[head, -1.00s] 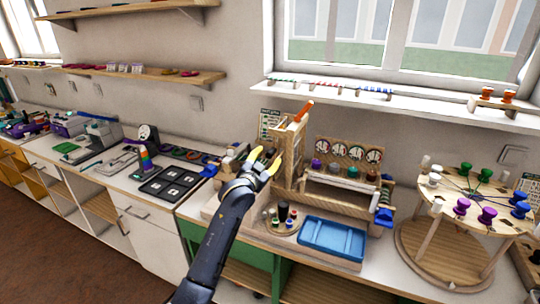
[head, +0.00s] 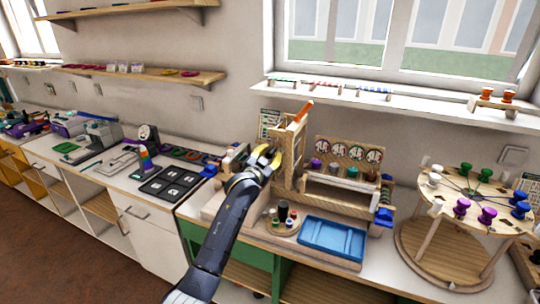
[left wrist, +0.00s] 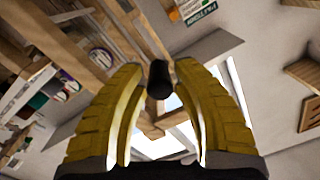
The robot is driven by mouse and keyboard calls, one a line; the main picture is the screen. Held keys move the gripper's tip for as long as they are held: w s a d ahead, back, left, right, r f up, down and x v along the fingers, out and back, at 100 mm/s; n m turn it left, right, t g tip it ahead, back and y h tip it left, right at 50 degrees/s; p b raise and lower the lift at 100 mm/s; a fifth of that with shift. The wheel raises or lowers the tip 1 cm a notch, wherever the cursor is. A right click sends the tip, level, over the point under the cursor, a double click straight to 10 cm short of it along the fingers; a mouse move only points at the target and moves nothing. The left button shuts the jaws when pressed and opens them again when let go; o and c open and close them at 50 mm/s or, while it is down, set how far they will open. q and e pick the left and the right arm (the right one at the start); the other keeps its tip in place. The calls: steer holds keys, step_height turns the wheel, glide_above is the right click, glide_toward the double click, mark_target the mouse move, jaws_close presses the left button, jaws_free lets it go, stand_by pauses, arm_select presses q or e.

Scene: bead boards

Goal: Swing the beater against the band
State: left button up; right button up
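My left gripper (head: 265,158) has yellow fingers and is just left of a tall wooden frame (head: 289,153) on the bench. In the left wrist view the fingers (left wrist: 160,72) are apart. A dark rounded knob (left wrist: 159,80) shows between their tips, with a small gap on each side; it may be an end of the beater, but I cannot tell. An orange bar (head: 303,111) leans at the top of the frame. I cannot pick out the band for certain. My right gripper is out of view.
A blue tray (head: 333,238) and a round board of pegs (head: 283,222) stand in front of the frame. A round wooden stand (head: 470,200) with coloured spools is at right. A black tile board (head: 170,185) lies at left.

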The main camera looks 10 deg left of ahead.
arm_select(q)
jaws_close()
steer(key=shift+a, duration=0.1)
steer(key=shift+w+a+r+m, duration=0.2)
steer(key=shift+a+m, duration=0.35)
steer(key=shift+m, duration=0.3)
steer(key=shift+w+a+r+m, duration=0.15)
steer(key=shift+a+m, duration=0.4)
steer(key=shift+m, duration=0.3)
